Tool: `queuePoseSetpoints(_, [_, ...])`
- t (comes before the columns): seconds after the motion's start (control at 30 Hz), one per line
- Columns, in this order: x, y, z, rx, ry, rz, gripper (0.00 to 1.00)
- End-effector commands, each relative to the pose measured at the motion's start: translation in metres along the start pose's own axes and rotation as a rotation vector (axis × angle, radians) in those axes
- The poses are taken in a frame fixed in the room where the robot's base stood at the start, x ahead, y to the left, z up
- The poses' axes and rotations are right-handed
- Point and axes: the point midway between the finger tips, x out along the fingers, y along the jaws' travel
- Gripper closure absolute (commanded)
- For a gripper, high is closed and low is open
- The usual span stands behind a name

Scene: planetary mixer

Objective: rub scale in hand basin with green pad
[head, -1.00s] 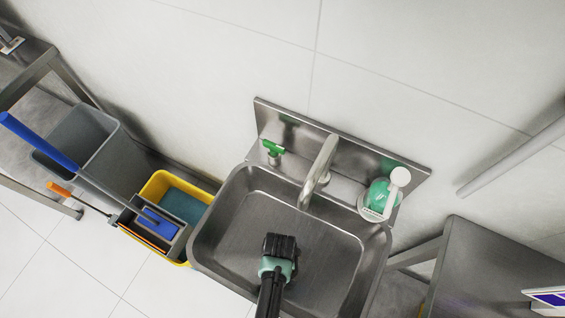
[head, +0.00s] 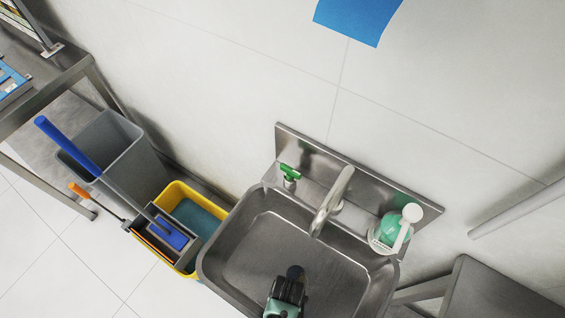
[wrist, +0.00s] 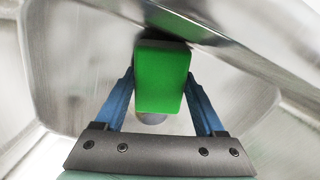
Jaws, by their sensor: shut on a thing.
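The steel hand basin (head: 262,262) hangs on the wall, with its back rim and tap side toward the wall. My gripper (head: 290,285) is over the lower part of the bowl, partly cut off by the frame edge. In the wrist view its two blue fingers are shut on the green pad (wrist: 163,75), a bright green block held upright between them. The basin (wrist: 75,75) surrounds the pad there, with its rim close beyond the pad's top. I cannot tell whether the pad touches the steel. The pad is hidden in the head view. I cannot make out scale.
A curved tap (head: 331,203) reaches over the bowl. A green-and-white bottle (head: 392,232) stands on the right ledge, a small green-topped item (head: 290,174) on the left. A yellow bucket (head: 176,192) and grey bin (head: 110,140) stand left; a steel table (head: 490,290) is right.

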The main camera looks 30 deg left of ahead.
Motion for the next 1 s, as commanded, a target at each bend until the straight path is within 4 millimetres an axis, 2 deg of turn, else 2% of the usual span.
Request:
queuePoseSetpoints(0.33, [0.000,0.008,-0.027,0.001,0.002,0.002,0.73])
queuePoseSetpoints(0.67, [0.000,0.012,-0.041,0.001,0.002,0.001,0.73])
queuePoseSetpoints(1.0, [0.002,0.020,-0.067,0.001,0.004,0.001,0.73])
